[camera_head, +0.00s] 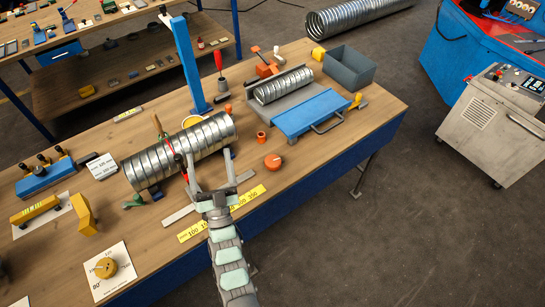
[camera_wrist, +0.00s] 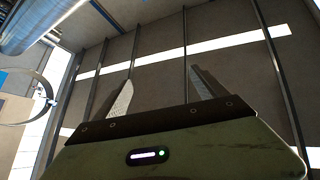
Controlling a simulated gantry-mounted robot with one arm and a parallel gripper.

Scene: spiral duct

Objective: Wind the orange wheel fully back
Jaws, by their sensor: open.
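A round orange wheel (camera_head: 273,161) with a pale mark on top sits on the wooden workbench (camera_head: 330,137), near its front edge, in the head view. My gripper (camera_head: 209,154) is to the left of the wheel and apart from it. Its two fingers are spread, with nothing seen gripped between them. They point toward the near side of a spiral metal duct (camera_head: 160,163); whether they touch it I cannot tell. In the wrist view the open fingers (camera_wrist: 162,68) show against a wall, and the wheel is not seen there.
A blue plate with a handle (camera_head: 311,113) and a short duct (camera_head: 284,85) are behind the wheel. A small orange cup (camera_head: 261,137) stands close to it. A yellow-orange knob (camera_head: 106,267) sits on a card at front left.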

